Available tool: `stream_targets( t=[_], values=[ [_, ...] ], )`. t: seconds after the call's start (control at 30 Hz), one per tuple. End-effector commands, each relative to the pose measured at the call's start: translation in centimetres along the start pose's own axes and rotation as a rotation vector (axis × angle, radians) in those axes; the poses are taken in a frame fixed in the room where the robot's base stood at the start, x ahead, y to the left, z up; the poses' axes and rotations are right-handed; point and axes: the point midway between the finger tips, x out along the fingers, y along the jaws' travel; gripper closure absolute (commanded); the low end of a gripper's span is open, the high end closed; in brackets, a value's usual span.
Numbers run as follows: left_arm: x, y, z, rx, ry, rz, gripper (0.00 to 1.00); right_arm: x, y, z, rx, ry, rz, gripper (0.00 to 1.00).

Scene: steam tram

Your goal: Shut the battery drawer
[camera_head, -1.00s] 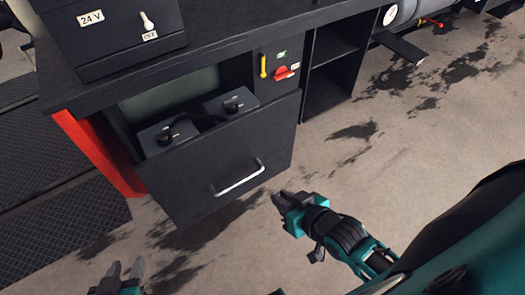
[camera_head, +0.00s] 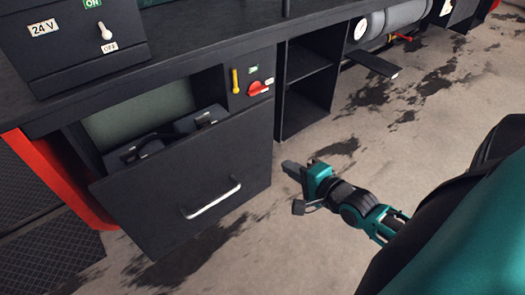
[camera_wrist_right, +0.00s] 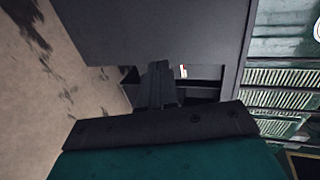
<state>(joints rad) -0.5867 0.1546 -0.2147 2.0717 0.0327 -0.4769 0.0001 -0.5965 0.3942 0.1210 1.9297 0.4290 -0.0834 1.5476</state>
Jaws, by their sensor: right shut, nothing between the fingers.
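The battery drawer (camera_head: 165,185) stands open under the worktop, with a dark flat front and a silver bar handle (camera_head: 213,198). Two dark battery blocks, one on the left (camera_head: 128,154) and one on the right (camera_head: 200,120), show behind its front, partly hidden by it. My right gripper (camera_head: 289,169) is shut and empty, just right of the drawer front in the head view; I cannot tell whether it touches. In the right wrist view its fingers (camera_wrist_right: 159,75) are together before a dark flat panel. My left gripper is out of view.
A switch panel with a red knob (camera_head: 259,88) and yellow lever sits above right of the drawer. Open shelves (camera_head: 308,85) stand further right. A 24 V box (camera_head: 75,45) rests on the worktop (camera_head: 200,45). Stained floor (camera_head: 300,240) in front is clear.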

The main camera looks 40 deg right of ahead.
Motion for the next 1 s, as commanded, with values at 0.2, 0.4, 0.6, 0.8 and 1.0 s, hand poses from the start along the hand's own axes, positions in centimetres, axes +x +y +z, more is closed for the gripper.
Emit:
stream_targets(
  t=[0.2,0.4,0.6,0.8,1.0],
  values=[
    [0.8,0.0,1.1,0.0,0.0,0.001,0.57,4.4,0.2,0.0,-0.001,0.0,-0.003,1.0],
    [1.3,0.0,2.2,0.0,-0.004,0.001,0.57,8.0,0.2,0.0,-0.004,0.0,-0.002,1.0],
    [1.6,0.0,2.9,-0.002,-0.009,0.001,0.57,10.4,-0.7,0.1,-0.005,-0.001,-0.001,1.0],
    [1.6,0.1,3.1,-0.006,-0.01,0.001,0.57,11.3,-1.1,0.1,-0.004,-0.001,0.001,1.0],
    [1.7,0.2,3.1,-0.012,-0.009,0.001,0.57,11.4,-1.1,0.1,-0.003,-0.001,0.002,1.0]
  ],
)
